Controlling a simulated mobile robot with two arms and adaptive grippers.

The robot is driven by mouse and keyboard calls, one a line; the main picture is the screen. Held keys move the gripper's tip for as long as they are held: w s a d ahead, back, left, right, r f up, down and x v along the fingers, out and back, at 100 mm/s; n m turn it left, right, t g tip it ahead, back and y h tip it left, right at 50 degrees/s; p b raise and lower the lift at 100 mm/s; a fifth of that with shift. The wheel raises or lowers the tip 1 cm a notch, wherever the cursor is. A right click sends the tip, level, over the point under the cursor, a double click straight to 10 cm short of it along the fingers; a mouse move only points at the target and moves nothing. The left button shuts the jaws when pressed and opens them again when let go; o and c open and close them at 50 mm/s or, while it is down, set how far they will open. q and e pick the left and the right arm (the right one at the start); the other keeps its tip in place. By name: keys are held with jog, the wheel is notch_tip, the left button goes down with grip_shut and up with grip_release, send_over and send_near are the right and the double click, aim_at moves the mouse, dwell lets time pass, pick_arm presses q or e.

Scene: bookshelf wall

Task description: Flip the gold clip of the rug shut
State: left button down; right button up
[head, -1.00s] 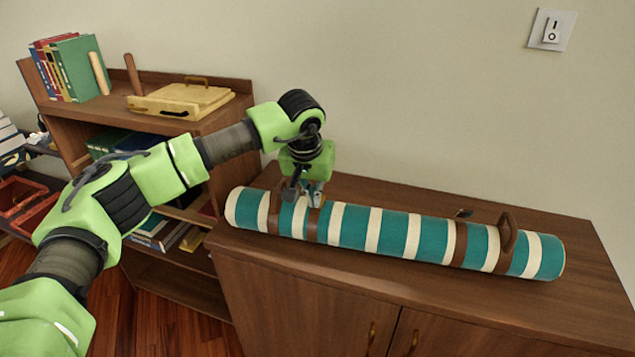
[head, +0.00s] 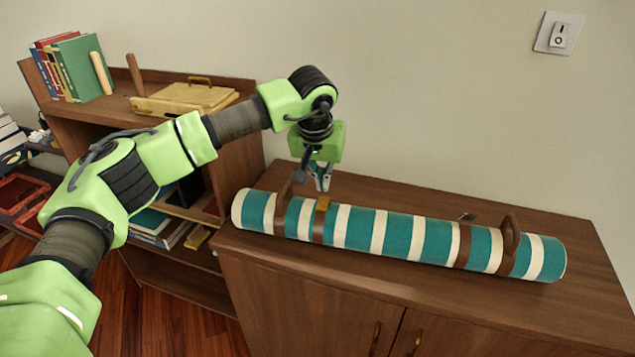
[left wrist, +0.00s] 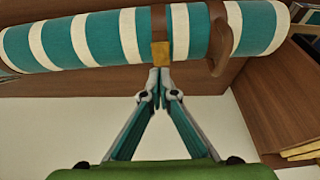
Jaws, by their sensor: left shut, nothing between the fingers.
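The rug is a roll (head: 400,236) with teal and cream stripes, lying on the cabinet top. My left gripper (head: 322,186) is shut and empty, pointing down just above and behind the clip. In the left wrist view its fingertips (left wrist: 161,84) meet close to the clip's edge; I cannot tell whether they touch it. My right gripper is out of view.
A small dark clip (head: 466,215) sticks up at the right strap. Brown handles (head: 511,234) stand on the roll near both ends. The wooden cabinet top (head: 420,300) is clear in front. A bookshelf (head: 225,160) with books stands at the left.

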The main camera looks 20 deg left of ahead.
pick_arm(q)
jog(key=s+r+b, duration=0.1)
jog(key=s+r, duration=0.5)
jog(key=shift+s+b, duration=0.35)
jog(key=shift+b, duration=0.05)
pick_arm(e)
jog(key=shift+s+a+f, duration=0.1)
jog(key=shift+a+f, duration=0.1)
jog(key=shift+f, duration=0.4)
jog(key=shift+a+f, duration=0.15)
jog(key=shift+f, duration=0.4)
pick_arm(q)
jog(key=shift+r, duration=0.15)
